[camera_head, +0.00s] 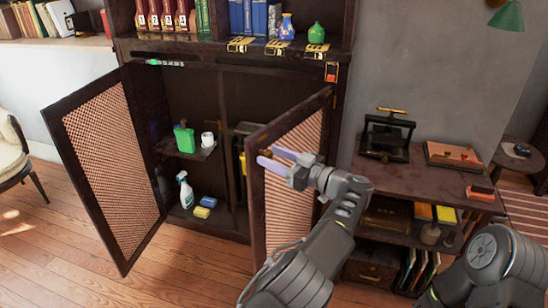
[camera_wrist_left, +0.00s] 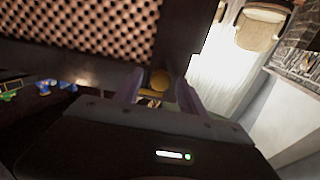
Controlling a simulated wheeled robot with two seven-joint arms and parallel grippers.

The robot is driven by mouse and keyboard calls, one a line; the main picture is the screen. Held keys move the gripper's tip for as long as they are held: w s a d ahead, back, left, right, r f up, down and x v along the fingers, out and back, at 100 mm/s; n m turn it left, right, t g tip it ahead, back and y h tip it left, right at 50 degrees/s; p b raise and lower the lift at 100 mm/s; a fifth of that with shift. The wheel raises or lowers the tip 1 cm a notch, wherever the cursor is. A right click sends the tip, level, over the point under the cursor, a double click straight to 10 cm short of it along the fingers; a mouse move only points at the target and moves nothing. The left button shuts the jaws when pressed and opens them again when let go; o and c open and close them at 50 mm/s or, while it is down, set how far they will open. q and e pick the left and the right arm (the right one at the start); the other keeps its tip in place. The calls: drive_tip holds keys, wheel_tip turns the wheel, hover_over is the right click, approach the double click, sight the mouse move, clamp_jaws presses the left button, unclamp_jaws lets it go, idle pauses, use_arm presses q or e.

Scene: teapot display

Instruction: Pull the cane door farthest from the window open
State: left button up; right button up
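The cabinet's right cane door (camera_head: 292,178) is swung outward, its free edge toward me. The left cane door (camera_head: 108,155) also stands wide open. My left gripper (camera_head: 270,158) is at the outer face of the right door, near its free edge. The cane panel (camera_wrist_left: 80,25) fills the upper left there. My right gripper is out of view.
Inside the cabinet are a green container (camera_head: 184,139), a white cup (camera_head: 207,139), a spray bottle (camera_head: 185,190) and sponges (camera_head: 203,210). A low shelf unit (camera_head: 430,183) stands at right, near my arm. Wood floor (camera_head: 195,272) is clear in front.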

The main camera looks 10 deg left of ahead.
use_arm(q)
drive_tip(key=shift+d, duration=0.1)
drive_tip(key=v, duration=0.7)
drive_tip(key=shift+s+d+b, duration=0.2)
drive_tip(key=shift+d+b, duration=0.05)
drive_tip(key=shift+b, duration=0.15)
drive_tip(key=shift+c, duration=0.6)
